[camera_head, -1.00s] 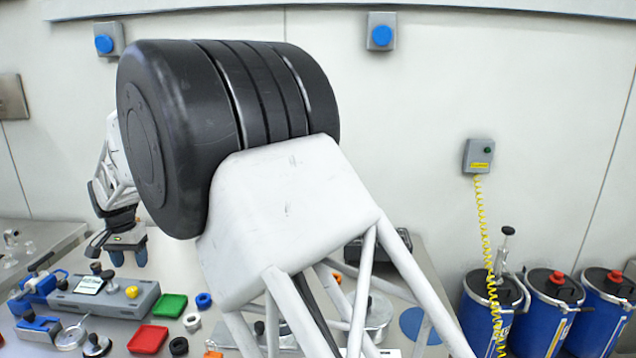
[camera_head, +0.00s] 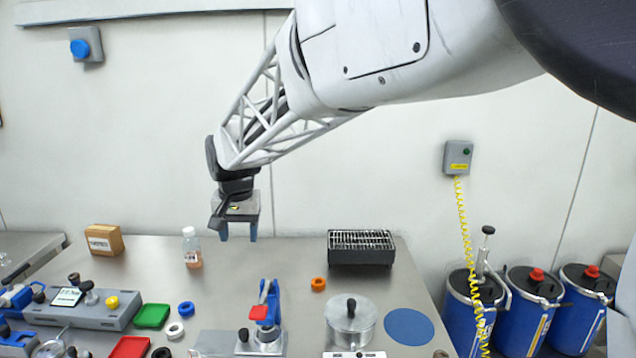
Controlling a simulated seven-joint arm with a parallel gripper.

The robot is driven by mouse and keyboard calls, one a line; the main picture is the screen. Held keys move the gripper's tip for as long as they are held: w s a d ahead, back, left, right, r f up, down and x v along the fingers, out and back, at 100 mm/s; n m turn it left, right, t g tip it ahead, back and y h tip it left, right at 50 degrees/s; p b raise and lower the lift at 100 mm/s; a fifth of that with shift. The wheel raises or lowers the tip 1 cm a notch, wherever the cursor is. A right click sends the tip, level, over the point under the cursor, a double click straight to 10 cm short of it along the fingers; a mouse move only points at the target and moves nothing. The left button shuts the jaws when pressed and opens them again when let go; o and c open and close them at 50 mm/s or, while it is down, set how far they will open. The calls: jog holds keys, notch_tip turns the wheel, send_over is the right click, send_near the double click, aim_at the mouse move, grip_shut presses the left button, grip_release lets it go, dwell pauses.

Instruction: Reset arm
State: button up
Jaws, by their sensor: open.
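My gripper (camera_head: 238,232) hangs at the end of my white lattice arm, pointing down above the back of the metal table (camera_head: 250,265). Its two blue fingertips are apart with nothing between them. It is clear of the tabletop objects, to the right of a small bottle (camera_head: 192,248) and to the left of a black grill-like box (camera_head: 361,247).
A wooden box (camera_head: 104,240), green tray (camera_head: 152,316), red tray (camera_head: 130,347), blue clamp device (camera_head: 267,318), lidded metal pot (camera_head: 351,320) and blue disc (camera_head: 409,327) occupy the table. Blue drums (camera_head: 530,317) stand at right, near a yellow coiled cord (camera_head: 465,245).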

jog(key=s+d+r, duration=0.1)
jog(key=s+d, duration=0.4)
jog(key=d, duration=0.3)
jog(key=s+d+t, duration=0.1)
jog(key=s+d, duration=0.3)
jog(key=d, duration=0.3)
jog(key=s+d+r, duration=0.1)
jog(key=s+d, duration=0.4)
jog(key=d, duration=0.3)
jog(key=s+d+f, duration=0.3)
jog(key=s+d, duration=0.3)
jog(key=s, duration=0.3)
jog(key=s+d+f, duration=0.3)
jog(key=s+d, duration=0.3)
jog(key=s, duration=0.3)
jog(key=shift+d+f+m+t+h, duration=0.3)
jog(key=shift+d+f+m+t, duration=0.1)
jog(key=shift+w, duration=0.15)
